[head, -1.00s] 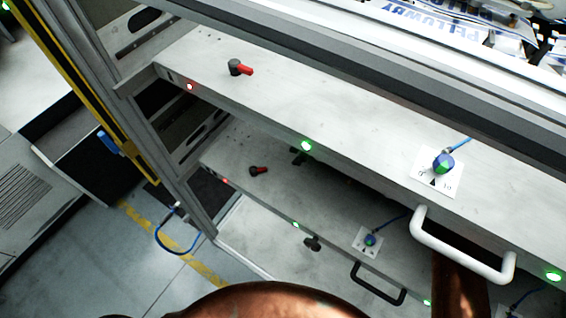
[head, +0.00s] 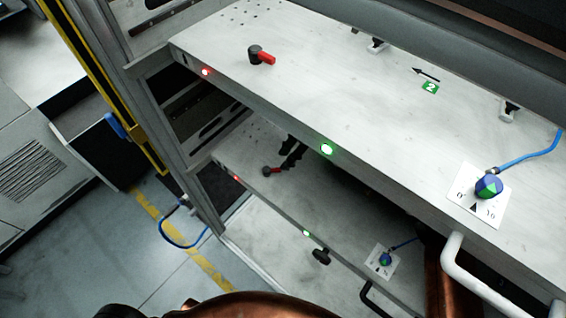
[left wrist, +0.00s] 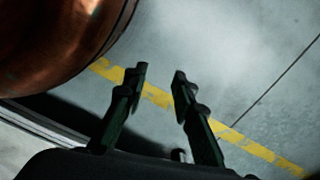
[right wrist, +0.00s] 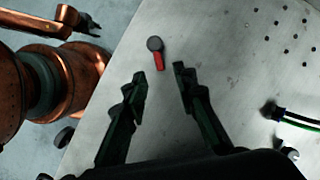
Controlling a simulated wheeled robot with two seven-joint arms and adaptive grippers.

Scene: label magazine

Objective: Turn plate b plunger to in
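Two red-handled plungers with dark round hubs show in the head view: one on the upper plate (head: 330,85), the upper plunger (head: 262,56), and one on the lower plate (head: 300,212), the lower plunger (head: 270,171). No letter marks which is plate b. My right gripper (head: 282,163) is beside the lower plunger, over the lower plate. In the right wrist view the right gripper (right wrist: 160,78) is open, with the red handle (right wrist: 158,60) just ahead of and between its fingertips, apparently untouched. My left gripper (left wrist: 160,72) is open and empty over the floor.
The upper plate overhangs the lower one, partly covering my right arm. Each plate has a blue-green dial, upper (head: 488,186) and lower (head: 385,259). A white handle (head: 475,275) sticks out at the front right. A black knob (head: 321,256) is below the lower plate.

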